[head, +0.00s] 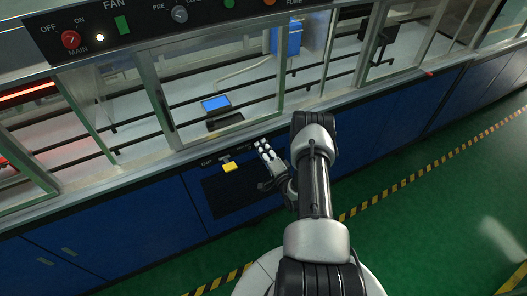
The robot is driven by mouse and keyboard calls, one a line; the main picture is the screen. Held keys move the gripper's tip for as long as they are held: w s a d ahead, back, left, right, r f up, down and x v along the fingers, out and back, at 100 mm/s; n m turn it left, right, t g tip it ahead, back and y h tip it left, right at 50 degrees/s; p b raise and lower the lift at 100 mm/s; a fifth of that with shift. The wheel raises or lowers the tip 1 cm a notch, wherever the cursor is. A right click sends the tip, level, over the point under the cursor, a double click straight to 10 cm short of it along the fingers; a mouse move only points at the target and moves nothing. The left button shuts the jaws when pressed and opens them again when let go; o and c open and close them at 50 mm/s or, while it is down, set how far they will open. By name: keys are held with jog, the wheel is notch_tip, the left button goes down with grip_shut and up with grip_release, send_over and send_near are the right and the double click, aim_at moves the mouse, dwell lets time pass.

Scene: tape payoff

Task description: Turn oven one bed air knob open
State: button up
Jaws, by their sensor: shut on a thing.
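My gripper (266,152) is at the front edge of the bench, at the right end of a dark control panel (217,197) in the blue cabinet front. Its fingers are shut on a small part there, which they hide almost wholly. It appears to be a knob, but its turn angle cannot be seen. A yellow knob or handle (230,167) sits just left of my gripper, apart from it, below a small light fitting. The small lettering along this edge is too small to read surely.
Above are glazed, metal-framed chambers with dark rails and a blue-screened device (216,103). An upper panel carries a red MAIN knob (71,39), a green FAN switch (122,25) and a grey PRE knob (180,14). The green floor with a yellow-black stripe (395,186) is clear at right.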

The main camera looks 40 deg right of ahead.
jog(key=shift+w+d+m+b, duration=0.1)
jog(key=shift+m+b, duration=0.2)
jog(key=shift+m, duration=0.7)
jog(key=shift+r, duration=0.1)
jog(key=o, duration=1.1)
jog(key=shift+c, duration=0.2)
jog(key=v, duration=1.2)
